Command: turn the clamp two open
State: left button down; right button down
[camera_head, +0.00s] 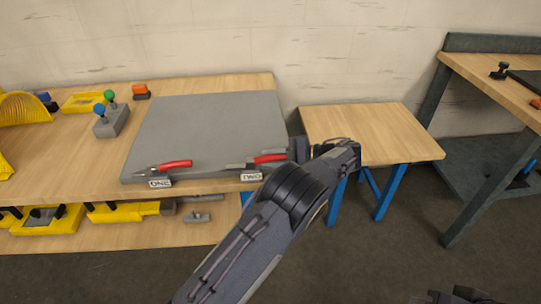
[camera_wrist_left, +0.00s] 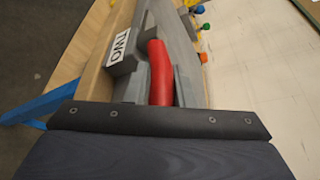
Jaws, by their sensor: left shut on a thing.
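Clamp two has a red handle (camera_head: 270,158) at the right front corner of the grey plate (camera_head: 215,125), behind the label TWO (camera_head: 251,177). In the left wrist view the red handle (camera_wrist_left: 158,65) runs down between the two grey fingers of my left gripper (camera_wrist_left: 160,92). In the head view my left gripper (camera_head: 294,151) reaches the handle's right end and is shut on it. Clamp one, with a red handle (camera_head: 176,164), lies at the plate's left front corner behind the label ONE. A dark part, apparently my right gripper (camera_head: 460,296), shows at the bottom edge; its jaws are unclear.
A grey block with blue and green knobs (camera_head: 112,121) and an orange part (camera_head: 141,91) stand left of the plate. Yellow bins (camera_head: 50,221) sit on the lower shelf. A small blue-legged table (camera_head: 372,130) on the right is clear. Another bench (camera_head: 500,85) stands far right.

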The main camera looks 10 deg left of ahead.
aim_at(288, 156)
pick_arm(q)
jog(key=shift+w+a+r, duration=0.1)
jog(key=shift+r, duration=0.2)
jog(key=c, duration=1.5)
grip_release()
jog(key=shift+o, duration=1)
jog(key=shift+f, duration=0.15)
jog(key=v, duration=0.8)
jog(key=shift+p, duration=0.4)
